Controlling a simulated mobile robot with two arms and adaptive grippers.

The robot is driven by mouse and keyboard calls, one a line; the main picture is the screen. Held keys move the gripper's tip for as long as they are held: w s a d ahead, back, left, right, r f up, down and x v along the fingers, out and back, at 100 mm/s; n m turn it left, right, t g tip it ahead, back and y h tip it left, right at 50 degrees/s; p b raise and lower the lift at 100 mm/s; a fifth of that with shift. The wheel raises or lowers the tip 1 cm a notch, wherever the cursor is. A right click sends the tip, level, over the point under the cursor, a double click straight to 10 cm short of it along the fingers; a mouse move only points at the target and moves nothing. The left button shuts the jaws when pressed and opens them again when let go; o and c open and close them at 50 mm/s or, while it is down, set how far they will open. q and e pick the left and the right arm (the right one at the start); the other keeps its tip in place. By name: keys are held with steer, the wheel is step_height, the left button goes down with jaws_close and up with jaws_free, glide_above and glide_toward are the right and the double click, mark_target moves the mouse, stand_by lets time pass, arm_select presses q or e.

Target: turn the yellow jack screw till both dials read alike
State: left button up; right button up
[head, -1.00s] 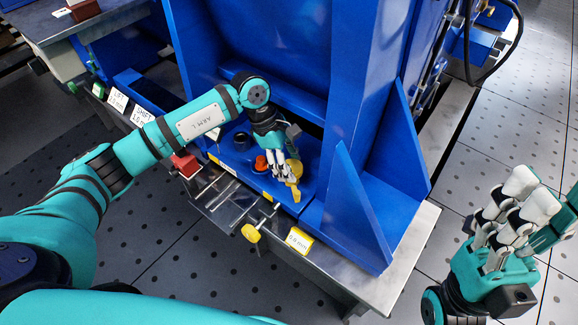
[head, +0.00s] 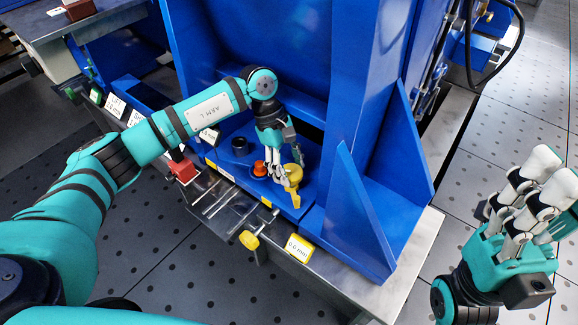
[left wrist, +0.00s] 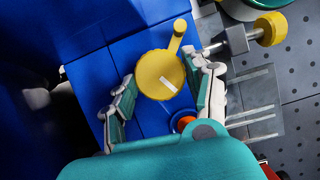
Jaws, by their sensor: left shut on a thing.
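The yellow jack screw (head: 294,174) stands on the low blue foot of the big blue frame, with its crank arm toward the front. My left gripper (head: 281,168) comes down over it and is shut on its round head. In the left wrist view the yellow head (left wrist: 155,85), with a white mark, lies between the two finger pairs, its crank pointing up and right. A yellow-edged readout (head: 299,248) on the front edge seems to show 0.0 mm. Other white readouts, marked lift (head: 114,104) and shift, are partly hidden or too small to read surely. My right gripper (head: 535,195) is open and empty at right.
An orange-red knob (head: 259,169) and a dark round socket (head: 240,146) sit close left of the jack screw. A yellow knob (head: 249,240) sticks out in front. A red block (head: 184,171) is below my left forearm. The right-hand floor is clear.

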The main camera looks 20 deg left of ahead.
mark_target(287, 168)
arm_select(q)
steer(key=shift+f, duration=0.1)
steer(key=o, duration=1.1)
steer(key=shift+o, duration=0.4)
steer(key=shift+w+a+r, duration=0.1)
steer(key=shift+a+r, duration=0.1)
steer(key=shift+r, duration=0.3)
steer(key=shift+w+a+r, duration=0.2)
steer(key=shift+a+r, duration=0.2)
steer(key=shift+r, duration=0.1)
steer(key=shift+w+a+r, duration=0.15)
steer(key=shift+a+r, duration=0.2)
steer(key=shift+r, duration=0.1)
steer(key=w+a, duration=0.1)
steer(key=a, duration=0.2)
steer(key=w+a, duration=0.2)
steer(key=a, duration=0.1)
steer(key=w+a, duration=0.1)
steer(key=a, duration=0.3)
steer(key=shift+w+a, duration=0.1)
steer(key=shift+w, duration=0.1)
